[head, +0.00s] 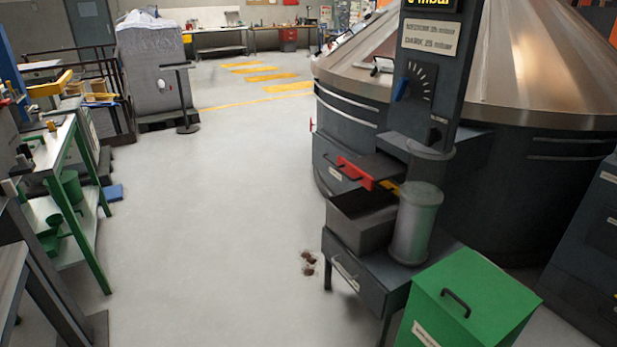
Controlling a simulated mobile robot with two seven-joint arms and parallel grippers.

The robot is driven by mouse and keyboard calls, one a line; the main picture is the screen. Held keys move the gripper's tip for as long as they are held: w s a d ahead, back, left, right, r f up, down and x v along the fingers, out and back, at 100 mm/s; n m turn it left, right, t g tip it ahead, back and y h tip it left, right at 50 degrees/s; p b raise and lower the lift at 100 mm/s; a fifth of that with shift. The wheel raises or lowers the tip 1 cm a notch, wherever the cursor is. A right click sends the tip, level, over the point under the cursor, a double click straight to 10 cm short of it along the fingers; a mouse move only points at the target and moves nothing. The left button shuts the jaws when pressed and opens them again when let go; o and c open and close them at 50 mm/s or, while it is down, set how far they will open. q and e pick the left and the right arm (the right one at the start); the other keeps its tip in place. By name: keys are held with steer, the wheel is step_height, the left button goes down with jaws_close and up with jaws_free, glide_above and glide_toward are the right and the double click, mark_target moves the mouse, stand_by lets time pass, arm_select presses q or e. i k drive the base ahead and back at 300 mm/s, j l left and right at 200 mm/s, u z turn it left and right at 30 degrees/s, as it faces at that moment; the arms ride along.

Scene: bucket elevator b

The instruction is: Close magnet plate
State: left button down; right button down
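I take the magnet plate to be the flat dark plate with a red front (356,172) and a black handle, but I cannot confirm this. It juts out from the dark machine housing (448,148), above an open grey box-like drawer (358,222). A small yellow piece (389,188) shows at its right. A grey translucent cylinder (416,225) stands in front and hides part of the plate and drawer. Neither of my grippers is in view.
A green lidded box (470,300) stands at the lower right, beside a dark low cabinet (372,278). Brown spots (309,263) mark the floor. A green-legged bench (82,215) stands left. The floor (210,210) between is clear.

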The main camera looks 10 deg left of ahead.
mark_target(368, 171)
steer(key=i+j+u, duration=0.2)
steer(key=i+u, duration=0.7)
steer(key=i, duration=0.15)
steer(key=i+j+z, duration=0.3)
steer(key=i+z, duration=0.15)
steer(key=i+j+z, duration=0.85)
steer(key=j, duration=0.3)
